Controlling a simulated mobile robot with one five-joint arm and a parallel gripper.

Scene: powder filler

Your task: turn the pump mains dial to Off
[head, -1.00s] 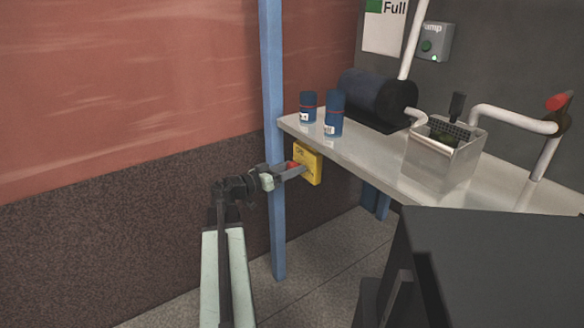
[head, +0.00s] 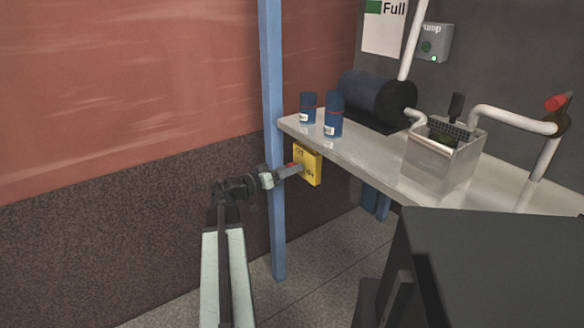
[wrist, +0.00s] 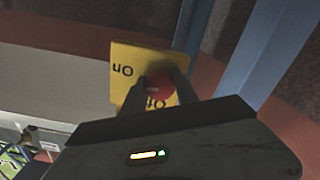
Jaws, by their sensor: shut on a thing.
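The pump mains dial is a red knob (wrist: 160,82) on a yellow plate (head: 308,165) fixed below the bench's left end, beside the blue post. In the wrist view the yellow plate (wrist: 124,68) shows "On" and a partly covered "Off" label. My gripper (wrist: 158,90) is shut on the red knob, one finger on each side. In the head view my gripper (head: 296,170) reaches the plate from the left and hides most of the knob. The wrist view looks tilted, and the knob's exact pointing cannot be told.
A blue post (head: 272,140) stands close to my arm. The bench (head: 360,150) holds two blue canisters (head: 333,115), a dark motor (head: 375,98) and a metal tank (head: 440,160). A green-lit box (head: 432,42) is on the back wall. A dark cabinet (head: 490,265) fills the lower right.

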